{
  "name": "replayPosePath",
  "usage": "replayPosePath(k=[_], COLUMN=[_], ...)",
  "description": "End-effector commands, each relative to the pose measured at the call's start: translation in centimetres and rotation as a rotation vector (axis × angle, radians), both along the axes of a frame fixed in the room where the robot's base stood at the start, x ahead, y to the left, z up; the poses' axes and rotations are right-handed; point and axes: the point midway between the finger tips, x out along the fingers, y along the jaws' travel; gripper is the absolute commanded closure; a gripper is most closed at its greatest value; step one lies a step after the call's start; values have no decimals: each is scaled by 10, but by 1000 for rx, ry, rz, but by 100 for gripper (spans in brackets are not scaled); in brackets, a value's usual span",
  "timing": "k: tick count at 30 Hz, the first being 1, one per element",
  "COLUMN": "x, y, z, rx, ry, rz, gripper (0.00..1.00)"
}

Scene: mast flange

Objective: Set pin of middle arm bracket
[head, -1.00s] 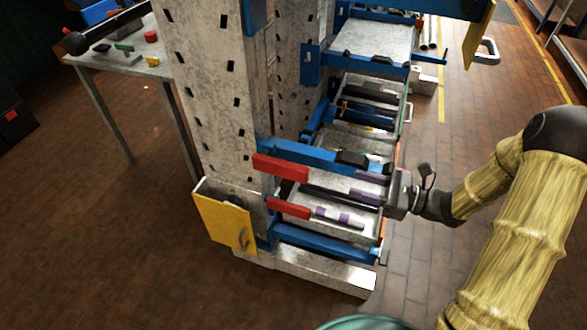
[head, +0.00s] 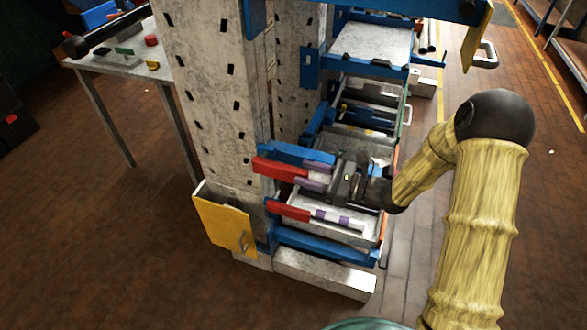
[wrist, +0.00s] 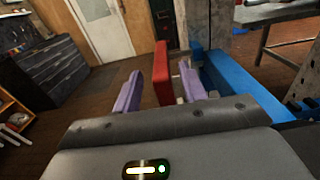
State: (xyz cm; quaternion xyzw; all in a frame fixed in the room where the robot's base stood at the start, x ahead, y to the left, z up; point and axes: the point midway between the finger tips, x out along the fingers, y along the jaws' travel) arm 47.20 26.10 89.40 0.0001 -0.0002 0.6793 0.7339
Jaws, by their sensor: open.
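A red block (head: 280,167), which may be the pin's handle, sits at the mast beside the blue arm bracket (head: 295,153). In the wrist view the red block (wrist: 162,75) stands upright in the picture between my two purple fingers, and the blue bracket (wrist: 238,86) runs along the right. My gripper (head: 316,174) is open, its fingertips close to the red block's right end. I cannot tell whether a finger touches it. A second red block (head: 288,209) sits lower on the mast. The pin's shaft and hole cannot be made out.
The perforated mast column (head: 208,90) stands left of my gripper. A lower blue beam (head: 322,246) and a yellow plate (head: 222,220) are near the base. The floor at right is clear around my arm.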

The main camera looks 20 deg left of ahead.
Motion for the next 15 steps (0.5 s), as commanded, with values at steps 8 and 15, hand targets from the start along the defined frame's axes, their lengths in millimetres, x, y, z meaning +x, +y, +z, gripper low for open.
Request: replayPosePath(k=[8, 15], x=[3, 4], y=[38, 41], z=[0, 0], rx=[0, 0], ry=[0, 0], rz=[1, -1], gripper=[58, 58])
